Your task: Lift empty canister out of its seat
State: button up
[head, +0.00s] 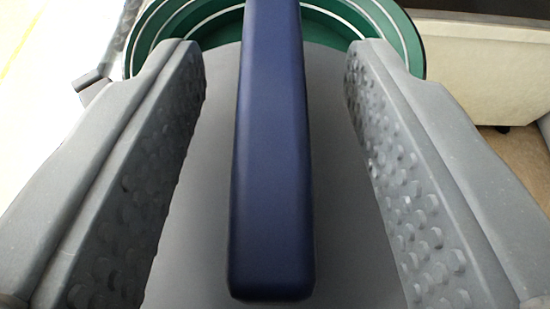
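A dark blue bar (272,160), which looks like a handle, runs lengthwise through the middle of the head view. Beneath it is a smooth grey rounded surface (335,200), which looks like the top of the canister. My gripper (272,75) is open, with one dimpled grey finger on each side of the bar. A clear gap shows between the bar and each finger. The seat and the lower part of the canister are hidden. Whether the canister is empty cannot be seen.
A green round bowl (408,45) with pale stepped rims lies beyond the grey surface at the top. A cream box-like body (485,75) stands at the upper right. A small grey part (92,82) shows at the left, beside a bright pale floor (45,110).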

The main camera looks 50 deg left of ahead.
jog(key=shift+c, duration=0.3)
grip_shut()
dwell(1.2)
